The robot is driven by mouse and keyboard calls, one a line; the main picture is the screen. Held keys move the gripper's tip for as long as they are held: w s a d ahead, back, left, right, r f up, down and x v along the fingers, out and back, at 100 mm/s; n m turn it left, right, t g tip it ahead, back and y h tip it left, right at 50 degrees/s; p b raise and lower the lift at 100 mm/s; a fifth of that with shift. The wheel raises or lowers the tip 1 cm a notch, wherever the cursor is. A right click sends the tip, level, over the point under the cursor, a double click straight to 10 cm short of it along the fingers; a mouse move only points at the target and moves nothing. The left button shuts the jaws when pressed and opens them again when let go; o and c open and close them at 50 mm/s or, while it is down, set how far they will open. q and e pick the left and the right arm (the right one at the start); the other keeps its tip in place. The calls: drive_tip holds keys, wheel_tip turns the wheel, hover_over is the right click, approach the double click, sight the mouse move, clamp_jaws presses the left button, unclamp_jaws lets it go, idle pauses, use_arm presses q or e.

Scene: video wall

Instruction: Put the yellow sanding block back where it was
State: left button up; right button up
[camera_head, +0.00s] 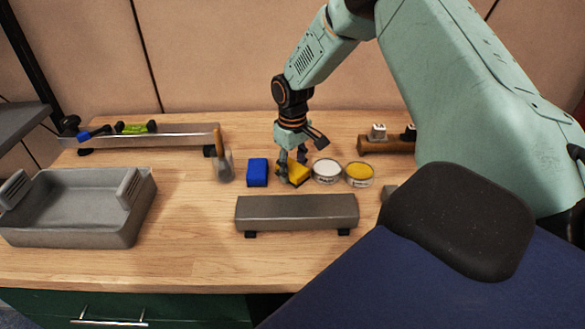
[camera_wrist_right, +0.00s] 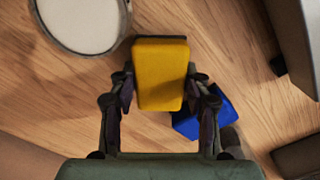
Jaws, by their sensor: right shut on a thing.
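The yellow sanding block (camera_head: 298,174) is between the fingers of my right gripper (camera_head: 291,162), low over the wooden table. In the right wrist view the yellow sanding block (camera_wrist_right: 161,72) is gripped from both sides by my right gripper (camera_wrist_right: 160,88), which is shut on it. I cannot tell whether the block touches the table. A blue block (camera_head: 257,172) lies just left of it in the head view, and it also shows partly hidden behind a finger in the right wrist view (camera_wrist_right: 190,124). My left gripper is not in view.
A white-topped tin (camera_head: 326,170) and a yellow-topped tin (camera_head: 359,174) stand right of the yellow block. A low grey metal rack (camera_head: 297,212) stands in front. A grey tray (camera_head: 75,235) is at left. A brush-like tool (camera_head: 222,162) stands left of the blue block.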

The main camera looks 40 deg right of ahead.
sight(293, 166)
drive_tip(key=shift+w+d, duration=0.1)
drive_tip(key=shift+d, duration=0.05)
drive_tip(key=shift+f, duration=0.1)
drive_tip(key=o, duration=0.7)
drive_tip(key=shift+c, duration=0.2)
drive_tip(key=o, duration=0.4)
drive_tip(key=shift+c, duration=0.2)
drive_tip(key=shift+r, duration=0.35)
wheel_tip(293, 166, up, 12)
drive_tip(key=p, duration=0.2)
drive_tip(key=shift+f, duration=0.2)
